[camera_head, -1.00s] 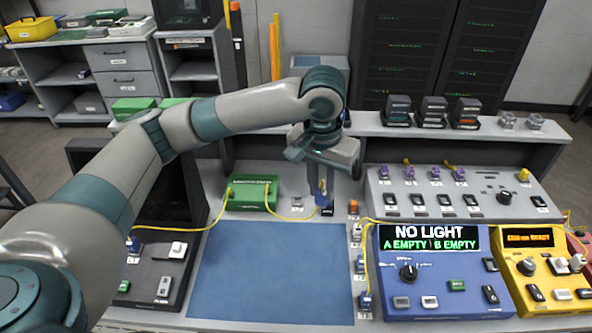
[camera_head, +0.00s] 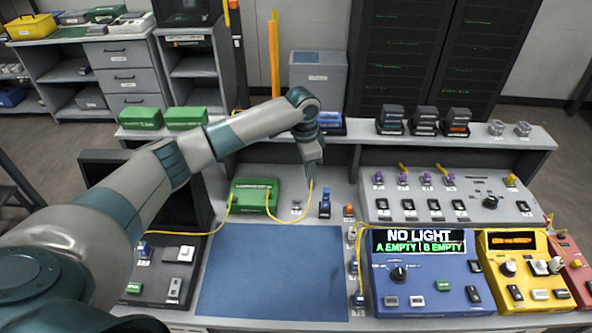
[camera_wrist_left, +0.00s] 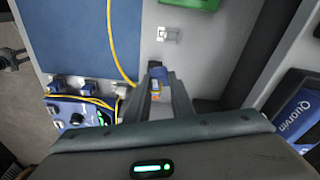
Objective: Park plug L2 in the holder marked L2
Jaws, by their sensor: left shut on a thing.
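My left gripper (camera_head: 312,182) is shut above the back of the bench, just left of an upright blue tool. At its fingertips ends a yellow cable (camera_head: 269,203) that comes from the green box (camera_head: 252,193). The plug itself is mostly hidden by the fingers, and I cannot read a mark on it. In the left wrist view the cable (camera_wrist_left: 122,66) runs up to the fingers (camera_wrist_left: 158,100). The small holders beside the mat, one with a blue plug (camera_head: 358,300), carry labels too small to read, so I cannot tell which is L2. My right gripper is not in view.
The blue tool (camera_head: 325,203) stands below the gripper, with an orange piece (camera_head: 349,210) to its right and a small clip (camera_head: 297,207) to its left. The blue mat (camera_head: 270,272) is clear. A blue meter (camera_head: 425,280) stands right of it.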

